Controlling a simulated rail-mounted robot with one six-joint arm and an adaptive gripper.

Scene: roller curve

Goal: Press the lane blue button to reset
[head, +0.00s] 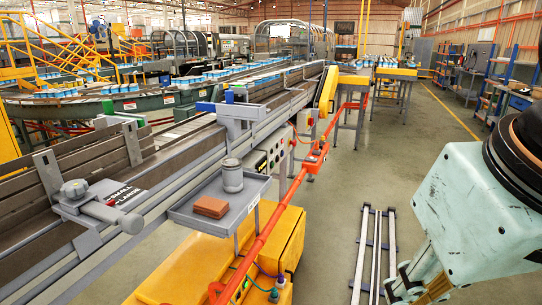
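A grey control panel (270,152) with several small buttons is fixed to the side of the conveyor lane (165,165), near the middle of the view. The buttons are too small for me to tell which is blue. A blue piece (205,107) shows on a grey bracket over the lane, but I cannot tell whether it is a button. A red box (316,155) sits on the orange rail beside the panel. My pale green arm is at the right edge, well apart from the panel.
A grey tray (207,222) beside the lane holds a grey jar (232,176) and brown blocks (210,206). A yellow cabinet (285,245) and the orange rail (275,222) stand in front. Metal rails (375,255) lie on the floor. The floor behind them is open.

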